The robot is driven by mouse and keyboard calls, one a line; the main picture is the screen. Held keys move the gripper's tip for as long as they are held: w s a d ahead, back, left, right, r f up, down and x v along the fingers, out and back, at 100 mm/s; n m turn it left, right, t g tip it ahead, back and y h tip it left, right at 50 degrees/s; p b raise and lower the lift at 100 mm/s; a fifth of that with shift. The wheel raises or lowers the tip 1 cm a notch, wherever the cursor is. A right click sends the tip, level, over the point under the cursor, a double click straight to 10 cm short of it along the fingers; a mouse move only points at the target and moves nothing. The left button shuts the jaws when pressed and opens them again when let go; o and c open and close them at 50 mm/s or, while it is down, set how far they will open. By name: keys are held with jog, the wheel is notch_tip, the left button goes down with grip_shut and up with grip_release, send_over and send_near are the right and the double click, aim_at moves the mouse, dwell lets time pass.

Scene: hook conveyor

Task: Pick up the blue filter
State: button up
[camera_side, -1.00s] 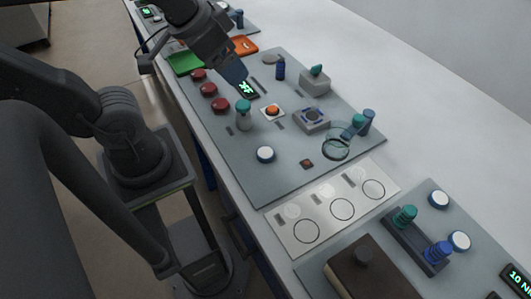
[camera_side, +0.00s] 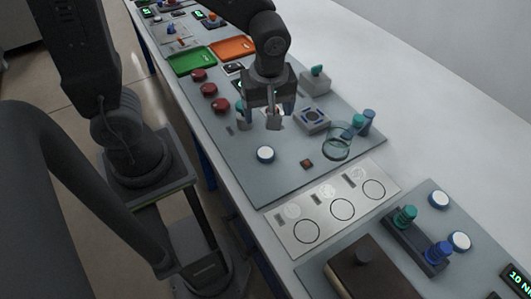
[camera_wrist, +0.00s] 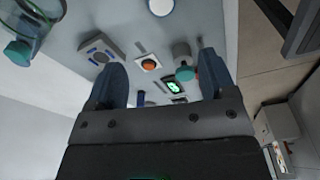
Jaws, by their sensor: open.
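Several blue things show, and I cannot tell for certain which is the blue filter. A blue cylinder (camera_side: 368,120) stands beside a teal one (camera_side: 357,122) behind a clear glass ring (camera_side: 336,142). A ribbed blue piece (camera_side: 438,251) stands in a dark holder (camera_side: 416,243) next to a ribbed teal piece (camera_side: 404,217). A small dark-blue cylinder (camera_wrist: 141,98) shows between my fingers in the wrist view; my arm hides it in the side view. My gripper (camera_side: 271,113) is open and empty, pointing down above the grey panel near the orange button (camera_wrist: 149,65).
A grey block with blue marks (camera_side: 312,121), a teal-topped block (camera_side: 315,82), red buttons (camera_side: 209,89) and a white button (camera_side: 265,154) surround my gripper. Green (camera_side: 191,61) and orange (camera_side: 233,48) trays lie farther back. The white table (camera_side: 430,130) at right is clear.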

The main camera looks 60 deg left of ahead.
jog(key=f+n, duration=0.1)
send_over(266, 152)
jog(key=f, duration=0.8)
jog(key=shift+d, duration=0.2)
jog(key=shift+s+a+f, duration=0.1)
jog(key=shift+f, duration=2.75)
jog(key=c, duration=1)
jog(key=shift+r, duration=0.1)
